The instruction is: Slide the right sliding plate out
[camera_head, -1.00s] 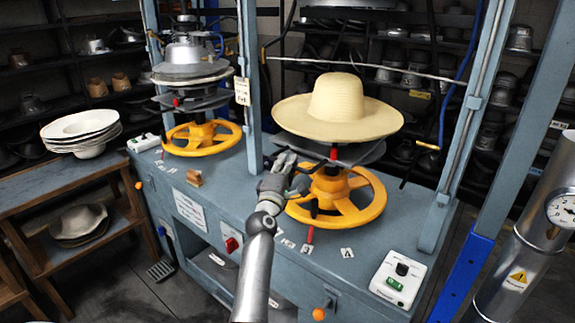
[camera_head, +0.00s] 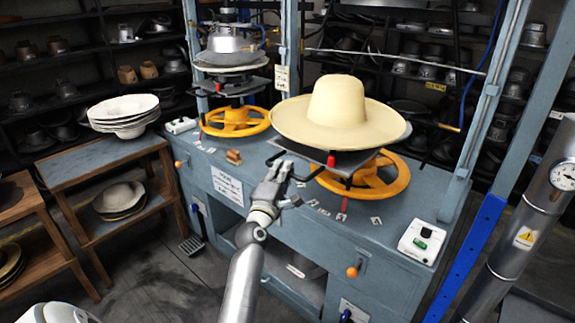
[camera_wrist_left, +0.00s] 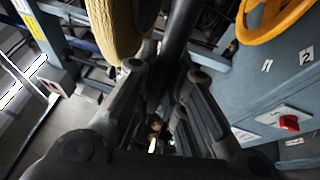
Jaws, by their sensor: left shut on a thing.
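The right sliding plate (camera_head: 345,158) is a dark plate above the right press's yellow handwheel (camera_head: 385,182). A cream straw hat (camera_head: 338,102) sits on it and hides most of it. The plate's dark bar handle (camera_head: 310,140) sticks out at the front left. My left gripper (camera_head: 281,168) is shut on this handle, in front of the hat's brim. In the left wrist view the dark handle bar (camera_wrist_left: 180,35) runs between the gripper's fingers, with the hat's brim (camera_wrist_left: 115,25) close beside it. My right gripper is not in view.
The left press (camera_head: 232,80) with its yellow wheel stands to the left. A blue upright (camera_head: 485,120) and a switch box (camera_head: 422,242) are at the right. A side table (camera_head: 85,160) holds white hats. The floor before the bench shows free room.

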